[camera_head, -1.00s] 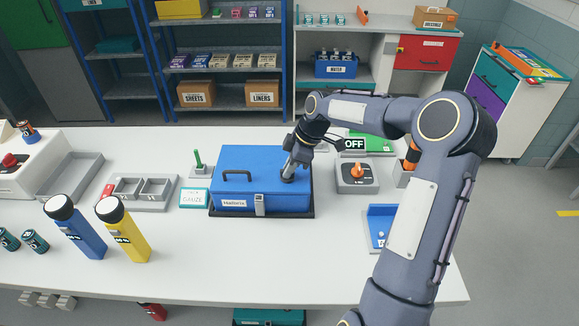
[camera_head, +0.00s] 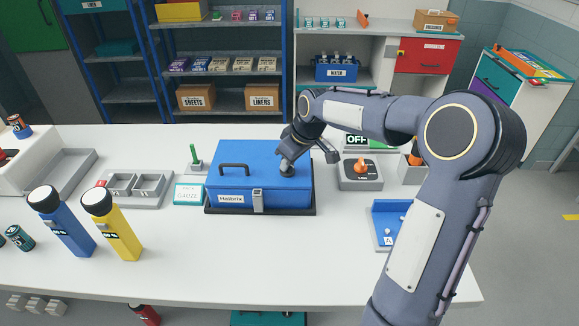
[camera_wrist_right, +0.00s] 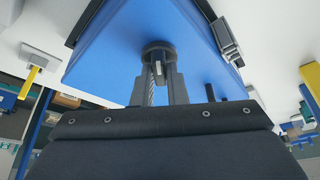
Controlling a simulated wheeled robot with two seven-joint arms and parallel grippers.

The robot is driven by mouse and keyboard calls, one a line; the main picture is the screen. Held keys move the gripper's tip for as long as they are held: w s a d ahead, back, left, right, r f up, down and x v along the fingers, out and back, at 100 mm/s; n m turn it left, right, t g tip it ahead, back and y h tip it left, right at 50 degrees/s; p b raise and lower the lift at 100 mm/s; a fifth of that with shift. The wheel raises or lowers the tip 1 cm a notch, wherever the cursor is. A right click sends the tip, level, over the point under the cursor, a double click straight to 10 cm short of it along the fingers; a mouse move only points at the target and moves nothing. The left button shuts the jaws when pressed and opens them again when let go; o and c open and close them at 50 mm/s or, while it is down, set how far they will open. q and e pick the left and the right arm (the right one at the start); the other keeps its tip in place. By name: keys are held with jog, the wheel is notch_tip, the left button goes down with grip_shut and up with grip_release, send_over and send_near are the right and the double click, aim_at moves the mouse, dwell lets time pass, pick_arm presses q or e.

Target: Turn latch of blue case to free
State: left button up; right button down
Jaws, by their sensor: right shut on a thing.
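The blue case (camera_head: 228,188) stands closed on a dark base on the white table, with a black handle (camera_head: 236,167) on its lid. A dark round knob, the latch (camera_head: 288,171), sits on the right part of the lid. It also shows in the right wrist view (camera_wrist_right: 158,48), with a pale mark on it. My right gripper (camera_head: 286,163) reaches down from above and is shut on this knob; its two fingers (camera_wrist_right: 158,75) lie on either side of it. A metal clasp (camera_head: 258,200) is on the case's front. My left gripper is not in view.
The table front is clear.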

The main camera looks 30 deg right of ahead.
aim_at(287, 182)
jog(key=m, duration=0.2)
jog(key=m+h+b, duration=0.2)
jog(key=m, duration=0.1)
jog(key=shift+a+m, duration=0.25)
jog(key=shift+m, duration=0.05)
jog(key=m+h+b, duration=0.1)
jog(key=m+b, duration=0.1)
jog(key=m, duration=0.2)
jog(key=shift+m+h, duration=0.4)
jog(key=shift+g, duration=0.3)
jog(key=c, duration=1.4)
grip_release()
jog(key=shift+c, duration=0.2)
jog(key=v, duration=0.7)
jog(key=shift+a+r, duration=0.2)
jog(key=shift+r, duration=0.15)
